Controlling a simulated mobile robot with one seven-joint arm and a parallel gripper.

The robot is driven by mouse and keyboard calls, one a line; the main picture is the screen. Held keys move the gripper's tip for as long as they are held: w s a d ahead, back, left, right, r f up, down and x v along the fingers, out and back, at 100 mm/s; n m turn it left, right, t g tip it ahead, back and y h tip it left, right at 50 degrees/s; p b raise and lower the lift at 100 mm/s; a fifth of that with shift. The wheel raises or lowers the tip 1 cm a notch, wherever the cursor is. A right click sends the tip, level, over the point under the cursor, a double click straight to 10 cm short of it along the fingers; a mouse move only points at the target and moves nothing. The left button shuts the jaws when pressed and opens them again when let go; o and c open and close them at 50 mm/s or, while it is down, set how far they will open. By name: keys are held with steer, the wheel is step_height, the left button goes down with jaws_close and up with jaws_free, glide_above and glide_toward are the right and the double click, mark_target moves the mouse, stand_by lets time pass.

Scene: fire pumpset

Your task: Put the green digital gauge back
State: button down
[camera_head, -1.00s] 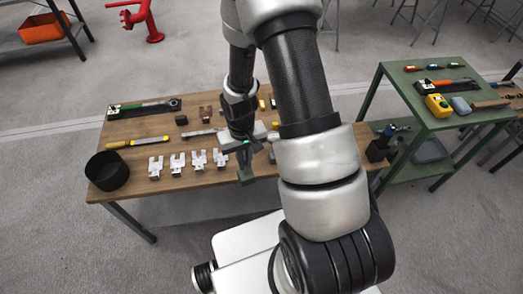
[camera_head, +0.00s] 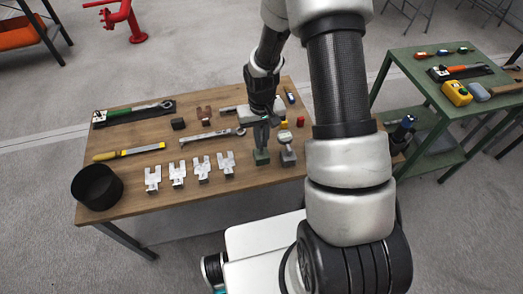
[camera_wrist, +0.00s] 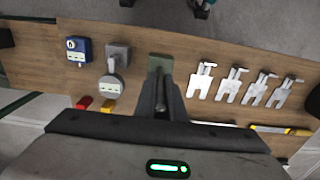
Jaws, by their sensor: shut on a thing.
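The green digital gauge (camera_head: 261,157) is under my gripper (camera_head: 262,143), near the front edge of the wooden table (camera_head: 133,170). My gripper points down and is shut on it. In the wrist view the gauge's green block (camera_wrist: 160,63) shows beyond the fingers (camera_wrist: 165,100), with a grey rod-like part between them. The gauge's face is hidden. I cannot tell whether its base touches the tabletop. A grey gauge (camera_head: 287,152) stands just right of it, apart; it also shows in the wrist view (camera_wrist: 115,72). A blue gauge (camera_wrist: 77,50) is beyond that one.
Silver forked brackets (camera_head: 201,168) stand left of my gripper. A wrench (camera_head: 212,136), a yellow block (camera_head: 284,125) and a red block (camera_head: 300,121) lie behind it. A black bin (camera_head: 97,185) is at the left corner. A green cart (camera_head: 440,100) stands right, with tools.

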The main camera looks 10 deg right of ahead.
mark_target(261, 153)
steer(key=shift+f, duration=2.1)
steer(key=shift+f+b, duration=0.15)
steer(key=shift+b, duration=0.2)
steer(key=c, duration=1.8)
jaws_free()
steer(key=shift+c, duration=0.2)
